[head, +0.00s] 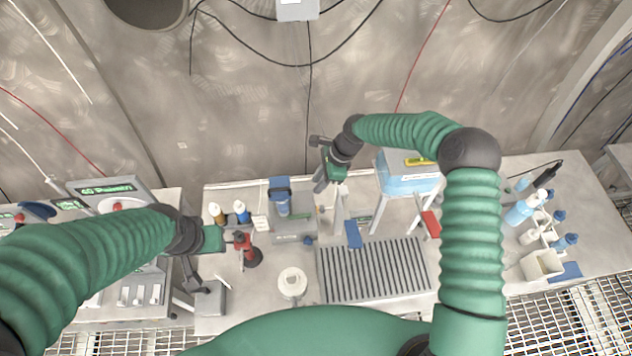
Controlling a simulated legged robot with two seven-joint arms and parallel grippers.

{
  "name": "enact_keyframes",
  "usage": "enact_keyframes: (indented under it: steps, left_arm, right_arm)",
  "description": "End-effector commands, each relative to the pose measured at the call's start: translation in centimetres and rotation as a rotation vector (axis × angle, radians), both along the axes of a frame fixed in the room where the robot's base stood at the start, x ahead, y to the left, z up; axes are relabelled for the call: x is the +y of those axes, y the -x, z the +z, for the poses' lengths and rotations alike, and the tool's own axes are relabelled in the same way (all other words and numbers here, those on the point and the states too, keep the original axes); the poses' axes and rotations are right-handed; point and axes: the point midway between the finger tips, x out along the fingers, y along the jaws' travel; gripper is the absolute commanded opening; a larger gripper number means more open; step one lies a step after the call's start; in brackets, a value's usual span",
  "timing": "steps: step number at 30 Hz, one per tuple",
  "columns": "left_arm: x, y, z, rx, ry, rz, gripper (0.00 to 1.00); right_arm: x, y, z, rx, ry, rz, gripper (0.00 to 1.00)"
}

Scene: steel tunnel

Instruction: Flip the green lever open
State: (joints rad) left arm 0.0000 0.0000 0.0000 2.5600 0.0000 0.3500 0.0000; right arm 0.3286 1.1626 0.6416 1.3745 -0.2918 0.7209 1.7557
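I cannot make out a green lever for certain in the head view; the clear green parts are my own arms and hands. My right gripper (321,172) is over the back of the middle table, to the right of a blue-topped device (281,196). Its dark fingers are small and partly hidden by the hand, and I see nothing held in them. My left gripper (232,241) is at the table's left side, close to a red and black stand (251,254). Its fingertips overlap the red part, so I cannot tell if they touch it.
A slatted grey rack (374,272) and a white round container (292,283) are at the front. A light-blue box (405,178) on a white stand is at the back right. Bottles (522,211) crowd the far right. A control panel (112,193) is at left.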

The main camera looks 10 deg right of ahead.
Motion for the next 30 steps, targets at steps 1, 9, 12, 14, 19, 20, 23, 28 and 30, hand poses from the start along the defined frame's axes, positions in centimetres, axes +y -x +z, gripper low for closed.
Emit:
enact_keyframes:
  steps: [1,9,12,14,19,20,23,28,30]
  left_arm:
    - [0.0,0.0,0.3,0.000,0.000,0.000,0.36]
    - [0.0,0.0,0.3,0.000,0.000,0.000,0.36]
    - [0.0,0.0,0.2,0.000,0.000,0.000,0.36]
    - [0.0,0.0,0.2,0.000,0.000,0.000,0.36]
    - [0.0,0.0,0.1,0.000,0.000,0.000,0.36]
    - [0.0,0.0,-0.1,0.000,0.000,0.000,0.36]
    - [0.0,0.0,-1.0,0.000,0.000,0.000,0.36]
    - [0.0,0.0,-3.3,0.000,0.000,0.000,0.36]
    - [0.0,0.0,-4.1,0.000,0.000,0.000,0.36]
  right_arm:
    - [-0.1,0.0,0.4,0.000,0.001,0.000,0.24]
    - [-0.2,0.0,0.4,0.000,0.000,0.000,0.24]
    - [-0.2,0.0,0.4,-0.001,0.002,0.000,0.24]
    - [-0.2,0.0,0.4,-0.001,0.000,0.000,0.24]
    - [-0.3,-0.1,0.6,-0.002,0.000,-0.001,0.24]
    - [-0.4,-0.1,0.7,-0.002,0.000,-0.001,0.24]
    - [-1.0,-0.2,1.9,-0.005,0.002,-0.002,0.24]
    - [-2.9,-0.2,6.1,-0.008,0.004,-0.003,0.24]
    - [-3.7,-0.2,8.0,-0.009,0.003,-0.003,0.24]
